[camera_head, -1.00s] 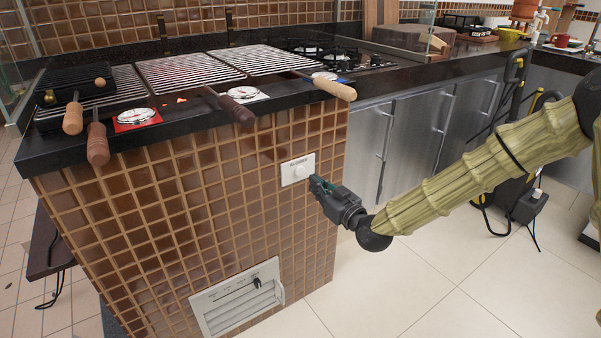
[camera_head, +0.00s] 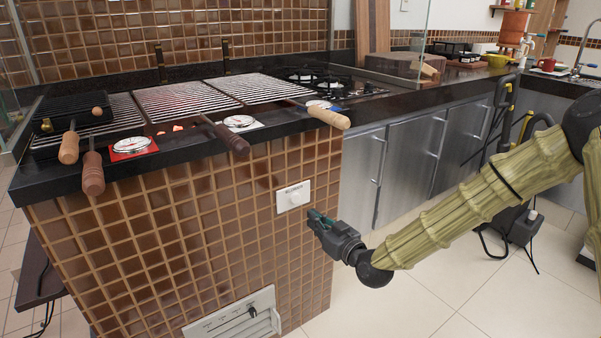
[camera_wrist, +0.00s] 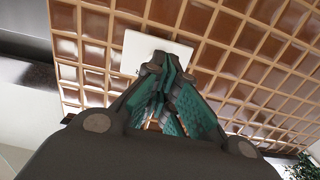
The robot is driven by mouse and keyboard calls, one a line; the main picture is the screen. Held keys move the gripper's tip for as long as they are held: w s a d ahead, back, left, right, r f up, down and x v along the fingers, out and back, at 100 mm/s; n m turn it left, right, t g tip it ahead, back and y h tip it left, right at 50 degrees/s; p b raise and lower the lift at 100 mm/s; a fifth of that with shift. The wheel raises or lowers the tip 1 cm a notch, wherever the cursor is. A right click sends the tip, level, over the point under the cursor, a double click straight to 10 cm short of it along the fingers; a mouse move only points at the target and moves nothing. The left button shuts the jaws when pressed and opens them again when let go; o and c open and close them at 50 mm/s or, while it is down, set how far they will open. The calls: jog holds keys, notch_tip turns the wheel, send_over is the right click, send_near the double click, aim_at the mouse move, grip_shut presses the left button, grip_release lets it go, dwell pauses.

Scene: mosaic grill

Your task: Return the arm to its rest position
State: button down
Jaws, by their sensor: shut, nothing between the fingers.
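My gripper (camera_head: 314,217) is at the end of my arm, which reaches in from the right in the head view. It is shut and empty, in front of the brown tiled side of the grill counter (camera_head: 190,220), just below and right of a white wall plate with a knob (camera_head: 293,196). In the wrist view the fingers (camera_wrist: 160,75) come together, with the white plate (camera_wrist: 150,45) partly hidden behind them. I cannot tell whether the fingertips touch the tiles.
Metal grates (camera_head: 185,101) with wooden handles lie on the black countertop, some handles jutting over the front edge. A vented panel (camera_head: 235,318) sits low on the tiled face. Metal cabinets (camera_head: 408,155) stand behind my arm. Open pale floor (camera_head: 385,305) lies below it.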

jog(key=s+d+f+m+g+h, duration=0.2)
jog(key=s+f+g, duration=0.1)
jog(key=s+f, duration=0.8)
jog(key=s+d+f+m+g+h, duration=0.1)
jog(key=s+d+f+g+h, duration=0.2)
jog(key=s+f, duration=0.85)
jog(key=s+d+f+m+g+h, duration=0.25)
jog(key=s+d+f, duration=0.25)
jog(key=s+f, duration=0.3)
jog(key=s+d+f+m+g+h, duration=0.1)
jog(key=s+d+f+g, duration=0.4)
jog(key=s, duration=0.5)
jog(key=s+d+f+h, duration=0.1)
jog(key=s+d+h, duration=0.1)
jog(key=s+d, duration=0.5)
notch_tip(320, 180, up, 26)
jog(key=a+p, duration=0.1)
jog(key=p, duration=2.6)
jog(key=shift+s+a+m+g, duration=0.2)
jog(key=shift+s+m+g, duration=0.15)
jog(key=shift+s+m, duration=0.1)
